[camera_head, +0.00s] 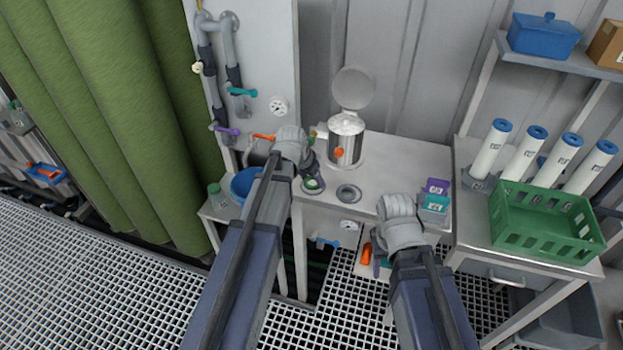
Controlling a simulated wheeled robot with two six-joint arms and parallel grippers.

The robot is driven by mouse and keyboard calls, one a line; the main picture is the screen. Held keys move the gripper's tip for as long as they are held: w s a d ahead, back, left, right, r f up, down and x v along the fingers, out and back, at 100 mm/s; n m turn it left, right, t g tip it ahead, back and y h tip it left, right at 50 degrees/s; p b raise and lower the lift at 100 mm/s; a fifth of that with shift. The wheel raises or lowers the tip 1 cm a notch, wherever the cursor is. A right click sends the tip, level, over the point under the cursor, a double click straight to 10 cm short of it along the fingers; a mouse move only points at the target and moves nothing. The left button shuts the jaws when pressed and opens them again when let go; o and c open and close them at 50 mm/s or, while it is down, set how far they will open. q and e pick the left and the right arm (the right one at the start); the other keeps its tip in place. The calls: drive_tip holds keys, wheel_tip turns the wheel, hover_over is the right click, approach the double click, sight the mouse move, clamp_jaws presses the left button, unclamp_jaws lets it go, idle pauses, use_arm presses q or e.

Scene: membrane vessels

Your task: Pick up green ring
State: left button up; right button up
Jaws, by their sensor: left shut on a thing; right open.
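A green ring (313,185) is at the left end of the grey table, at the fingers of my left gripper (311,178). The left gripper is shut on it; whether the ring still touches the table I cannot tell. My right gripper (383,258) is open, low in front of the table's right part. Its fingers are partly hidden behind its wrist, with orange and teal items close to them.
A steel vessel (345,142) with its round lid up stands behind my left gripper. A dark grey ring (348,193) lies on the table. A green crate (545,222) and white cylinders (490,150) stand further right.

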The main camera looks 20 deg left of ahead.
use_arm(q)
wheel_tip(320, 180, up, 9)
drive_tip(key=p, duration=0.8)
drive_tip(key=shift+f, duration=0.15)
use_arm(e)
wheel_tip(320, 180, up, 9)
